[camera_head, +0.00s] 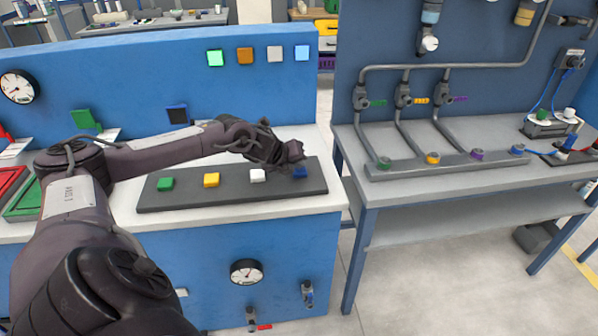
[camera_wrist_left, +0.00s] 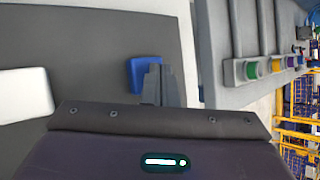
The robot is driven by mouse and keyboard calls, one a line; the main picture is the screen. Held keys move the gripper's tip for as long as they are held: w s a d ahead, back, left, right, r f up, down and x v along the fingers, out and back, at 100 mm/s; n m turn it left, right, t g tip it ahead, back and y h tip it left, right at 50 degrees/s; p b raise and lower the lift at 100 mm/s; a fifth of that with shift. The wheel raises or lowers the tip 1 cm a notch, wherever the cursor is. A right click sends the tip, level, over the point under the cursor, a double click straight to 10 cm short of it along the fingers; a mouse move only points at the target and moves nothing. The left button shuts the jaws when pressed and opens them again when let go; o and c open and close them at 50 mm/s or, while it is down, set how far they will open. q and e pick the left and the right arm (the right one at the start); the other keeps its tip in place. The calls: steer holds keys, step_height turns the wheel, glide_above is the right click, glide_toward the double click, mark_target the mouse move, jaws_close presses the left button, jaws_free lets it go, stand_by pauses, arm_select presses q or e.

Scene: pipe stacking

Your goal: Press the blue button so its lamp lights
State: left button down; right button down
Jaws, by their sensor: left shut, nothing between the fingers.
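The blue button (camera_head: 300,172) is at the right end of a dark grey strip (camera_head: 225,204) on the left bench, beside the white button (camera_head: 257,176). My left gripper (camera_head: 296,153) is shut and empty, with its tips right at the blue button. In the left wrist view the closed fingers (camera_wrist_left: 160,84) overlap the edge of the blue button (camera_wrist_left: 143,70); I cannot tell whether they touch it. The light blue lamp (camera_head: 302,53) on the blue back panel looks pale and bright, as does the green lamp (camera_head: 215,58). My right gripper is not in view.
A green button (camera_head: 165,184) and a yellow button (camera_head: 211,180) sit on the same strip to the left. Orange (camera_head: 245,56) and white (camera_head: 274,54) lamps look duller. A gap separates this bench from the pipe bench (camera_head: 400,220) on the right.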

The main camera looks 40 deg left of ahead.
mark_target(297, 171)
arm_select(q)
steer(key=shift+r, duration=0.45)
step_height(297, 171, up, 6)
steer(key=p, duration=0.5)
stand_by(0.3)
